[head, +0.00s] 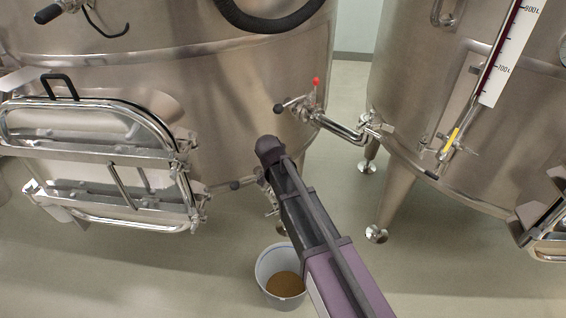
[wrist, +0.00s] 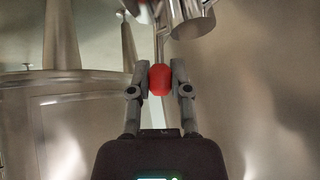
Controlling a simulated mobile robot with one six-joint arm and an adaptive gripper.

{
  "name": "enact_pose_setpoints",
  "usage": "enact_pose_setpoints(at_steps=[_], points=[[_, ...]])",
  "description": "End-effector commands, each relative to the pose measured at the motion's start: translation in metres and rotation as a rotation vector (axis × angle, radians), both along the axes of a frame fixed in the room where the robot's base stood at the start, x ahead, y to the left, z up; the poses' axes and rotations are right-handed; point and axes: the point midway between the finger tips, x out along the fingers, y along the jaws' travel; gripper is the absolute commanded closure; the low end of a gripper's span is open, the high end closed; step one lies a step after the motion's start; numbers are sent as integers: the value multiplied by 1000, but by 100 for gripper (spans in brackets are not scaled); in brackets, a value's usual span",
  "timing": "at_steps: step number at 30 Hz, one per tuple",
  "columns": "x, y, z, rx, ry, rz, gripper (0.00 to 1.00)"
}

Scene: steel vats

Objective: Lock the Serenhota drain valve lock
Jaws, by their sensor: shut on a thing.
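In the wrist view my gripper (wrist: 160,70) is shut on a red knob (wrist: 160,80), with one finger pressed on each side. In the head view my arm reaches the lower front of the left vat (head: 230,110) and hides the gripper and the held knob. A low valve fitting (head: 270,195) shows partly beside my arm, with a dark-tipped handle (head: 236,184) pointing left. Which fitting the held knob belongs to, and its lock position, cannot be told. Another red knob (head: 316,82) tops the upper valve, clear of my arm.
A white bucket (head: 262,268) with brown contents stands on the floor beside my arm. A steel hatch (head: 100,165) juts out at left. A pipe (head: 340,128) runs toward the right vat (head: 450,120). Steel pipe ends (wrist: 190,18) are close above the gripper.

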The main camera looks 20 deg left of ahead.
Motion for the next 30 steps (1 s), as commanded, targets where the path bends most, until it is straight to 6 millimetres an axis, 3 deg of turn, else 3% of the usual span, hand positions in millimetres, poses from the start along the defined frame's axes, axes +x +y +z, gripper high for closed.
enact_pose_setpoints(at_steps=[12,30], points=[[-11,6,-2,-144,-173,-2,100],[-12,8,1,-167,-205,-2,100]])
